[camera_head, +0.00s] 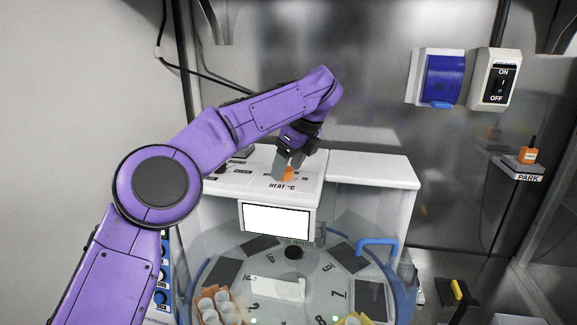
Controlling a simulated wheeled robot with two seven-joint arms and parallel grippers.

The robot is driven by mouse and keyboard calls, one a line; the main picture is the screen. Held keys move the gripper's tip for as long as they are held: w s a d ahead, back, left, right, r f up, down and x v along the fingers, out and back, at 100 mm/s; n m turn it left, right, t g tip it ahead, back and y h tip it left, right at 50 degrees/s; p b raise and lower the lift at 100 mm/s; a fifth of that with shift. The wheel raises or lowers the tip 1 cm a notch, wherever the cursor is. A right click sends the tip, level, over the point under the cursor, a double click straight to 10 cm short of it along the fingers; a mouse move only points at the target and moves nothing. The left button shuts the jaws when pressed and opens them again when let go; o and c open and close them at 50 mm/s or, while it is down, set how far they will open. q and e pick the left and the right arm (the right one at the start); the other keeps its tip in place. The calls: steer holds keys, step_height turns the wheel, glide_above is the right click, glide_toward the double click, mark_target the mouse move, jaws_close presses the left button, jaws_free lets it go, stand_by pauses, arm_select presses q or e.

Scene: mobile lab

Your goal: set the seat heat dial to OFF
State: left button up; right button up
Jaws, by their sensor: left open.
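The seat heat dial (288,174) is a small orange knob on the white sloped top of the machine, just above the "HEAT °C" label. My left gripper (286,165) is right at the dial, with its grey fingers pointing down around or just beside it. The left jaws are open. The fingers hide part of the dial and most of the scale marks, so I cannot tell which mark the dial points to, or whether the fingers touch it. My right gripper is not in view.
A white screen (277,220) sits below the label. A round numbered carousel (255,285) with a blue handle (377,244) lies in front. An ON/OFF switch (501,86) and a blue-covered box (443,78) are on the back wall. An orange piece (528,155) sits at PARK.

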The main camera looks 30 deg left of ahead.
arm_select(q)
steer(key=p+v, duration=0.3)
steer(key=v, duration=0.7)
steer(key=shift+p, duration=0.4)
